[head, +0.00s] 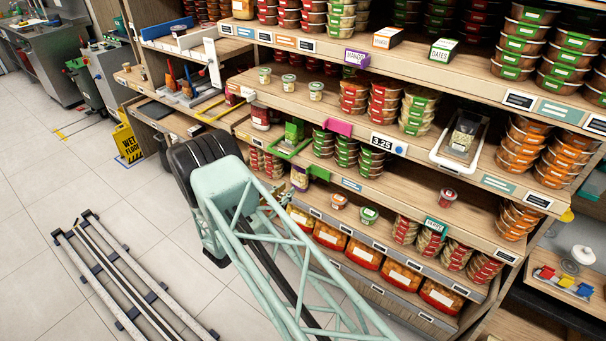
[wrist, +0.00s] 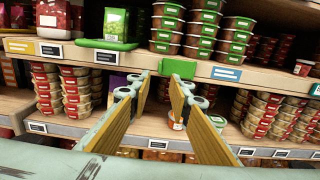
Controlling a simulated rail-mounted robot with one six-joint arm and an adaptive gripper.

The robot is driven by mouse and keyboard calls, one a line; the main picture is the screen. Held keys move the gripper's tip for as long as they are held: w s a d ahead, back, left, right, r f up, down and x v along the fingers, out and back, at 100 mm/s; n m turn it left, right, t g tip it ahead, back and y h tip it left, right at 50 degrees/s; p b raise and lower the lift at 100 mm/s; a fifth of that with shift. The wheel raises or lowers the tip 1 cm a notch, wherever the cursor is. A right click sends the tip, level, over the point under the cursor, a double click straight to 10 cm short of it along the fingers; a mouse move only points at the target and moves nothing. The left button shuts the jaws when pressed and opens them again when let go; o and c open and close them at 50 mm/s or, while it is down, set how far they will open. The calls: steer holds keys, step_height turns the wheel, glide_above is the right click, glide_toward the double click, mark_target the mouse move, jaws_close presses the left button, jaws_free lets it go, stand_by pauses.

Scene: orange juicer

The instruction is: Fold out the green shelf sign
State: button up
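The green shelf sign (wrist: 180,68) is a small green plate at the front edge of a shelf. In the wrist view it shows just beyond my right fingertip, which sits close in front of its lower part; I cannot tell whether they touch. In the head view the sign (head: 319,172) shows as a small green patch on the shelf edge. My gripper (wrist: 159,78) is open, with a gap between its two long yellow-faced fingers and nothing held. In the head view my gripper is mostly hidden behind my arm.
A green tray (wrist: 107,43) with a clear container sticks out left of the sign. Stacked green-label tubs (wrist: 233,38) stand on the shelf behind. A pink sign (head: 338,127) projects from a shelf above.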

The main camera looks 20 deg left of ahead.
steer(key=shift+w, duration=0.15)
glide_toward(318, 174)
steer(key=w+a+r, duration=0.1)
steer(key=w+a, duration=0.1)
steer(key=w, duration=0.5)
steer(key=shift+w+a, duration=0.15)
steer(key=shift+w, duration=0.15)
stand_by(0.4)
steer(key=shift+r, duration=0.1)
steer(key=shift+c, duration=0.8)
jaws_close()
